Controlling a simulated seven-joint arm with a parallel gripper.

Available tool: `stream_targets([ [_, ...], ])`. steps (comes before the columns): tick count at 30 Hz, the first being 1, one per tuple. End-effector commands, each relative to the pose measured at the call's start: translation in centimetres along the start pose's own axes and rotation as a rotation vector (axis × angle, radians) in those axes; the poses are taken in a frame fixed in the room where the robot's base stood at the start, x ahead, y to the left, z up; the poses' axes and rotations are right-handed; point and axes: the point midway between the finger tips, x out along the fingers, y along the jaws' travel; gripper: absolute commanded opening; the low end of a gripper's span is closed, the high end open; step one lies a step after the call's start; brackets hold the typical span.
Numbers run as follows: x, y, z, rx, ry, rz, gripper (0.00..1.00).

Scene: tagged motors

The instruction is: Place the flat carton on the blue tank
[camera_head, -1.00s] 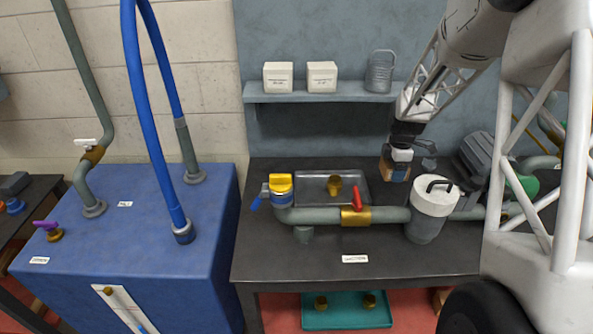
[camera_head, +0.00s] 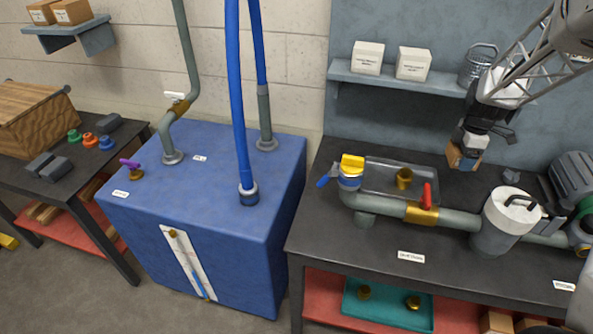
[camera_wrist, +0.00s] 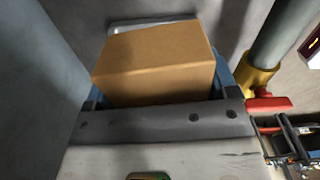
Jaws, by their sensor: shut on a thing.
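The blue tank (camera_head: 210,215) stands left of the dark workbench, with a flat top that carries pipes, blue hoses and a purple-handled valve. My gripper (camera_head: 464,158) is over the right part of the bench, behind the grey pipe, and is shut on a brown carton (camera_head: 459,160). In the wrist view the carton (camera_wrist: 155,62) fills the space between the fingers, and its far side is hidden. The carton is well to the right of the tank. I cannot tell from the head view whether it is clear of the bench.
A grey pipe (camera_head: 452,217) with a red-handled valve and a white-lidded canister (camera_head: 503,222) runs along the bench (camera_head: 345,236). A clear tray (camera_head: 375,180) lies behind it. Blue hoses (camera_head: 240,110) rise from the tank top. The tank's front left top is fairly free.

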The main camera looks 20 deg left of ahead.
Motion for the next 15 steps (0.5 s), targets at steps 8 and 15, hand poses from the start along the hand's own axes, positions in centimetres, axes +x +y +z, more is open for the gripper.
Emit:
stream_targets([
  [8, 0.0, 1.5, -6.8, -0.13, 0.0, 0.0, 0.47],
  [15, 0.0, 2.2, -12.7, -0.243, 0.0, 0.001, 0.47],
])
